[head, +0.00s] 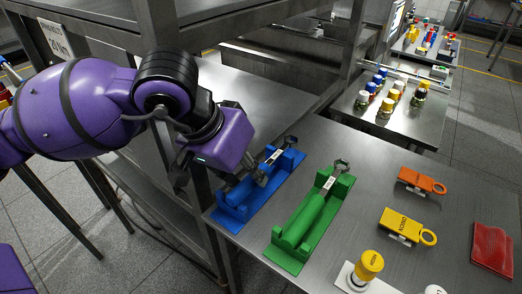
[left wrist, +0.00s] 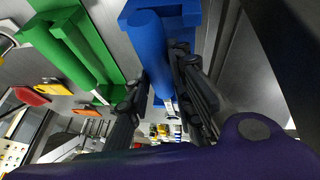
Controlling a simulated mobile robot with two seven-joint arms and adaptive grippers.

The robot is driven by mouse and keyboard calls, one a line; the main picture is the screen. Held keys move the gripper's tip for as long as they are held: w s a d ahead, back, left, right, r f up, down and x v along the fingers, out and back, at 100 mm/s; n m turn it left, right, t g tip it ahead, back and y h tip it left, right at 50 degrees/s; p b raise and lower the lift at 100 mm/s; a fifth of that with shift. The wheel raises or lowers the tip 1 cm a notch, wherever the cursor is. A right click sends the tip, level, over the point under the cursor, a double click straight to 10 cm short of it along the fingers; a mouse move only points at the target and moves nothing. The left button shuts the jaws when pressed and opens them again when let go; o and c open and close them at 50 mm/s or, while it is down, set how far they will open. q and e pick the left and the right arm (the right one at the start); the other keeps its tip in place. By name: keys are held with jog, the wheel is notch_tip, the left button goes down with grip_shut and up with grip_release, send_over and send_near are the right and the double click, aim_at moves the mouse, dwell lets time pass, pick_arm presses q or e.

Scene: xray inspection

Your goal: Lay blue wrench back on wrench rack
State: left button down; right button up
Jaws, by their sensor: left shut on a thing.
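The blue wrench (head: 274,156) lies along the blue wrench rack (head: 229,216), its grey open-ended head sticking out past the rack's far end. My left gripper (head: 258,178) is low over the rack, shut on the wrench's blue handle. In the left wrist view the thick blue handle (left wrist: 150,50) runs between the two dark fingers. The blue rack (left wrist: 191,12) shows close behind it. The gripper hides part of the handle, so I cannot tell whether the wrench rests fully in the rack. My right gripper is not in view.
A green rack (head: 285,258) holding a green wrench (head: 312,208) stands just right of the blue rack. A metal shelf post stands behind the left arm.

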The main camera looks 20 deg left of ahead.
pick_arm(q)
jog(key=shift+s+f, duration=0.15)
jog(key=shift+f, duration=0.15)
jog(key=c, duration=2)
grip_release()
jog(key=o, duration=0.5)
jog(key=shift+o, duration=0.2)
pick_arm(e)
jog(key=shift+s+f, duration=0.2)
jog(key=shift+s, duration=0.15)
pick_arm(q)
jog(key=shift+r, duration=0.15)
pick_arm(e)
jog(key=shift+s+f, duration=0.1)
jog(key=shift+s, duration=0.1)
pick_arm(q)
jog(key=v, duration=1.2)
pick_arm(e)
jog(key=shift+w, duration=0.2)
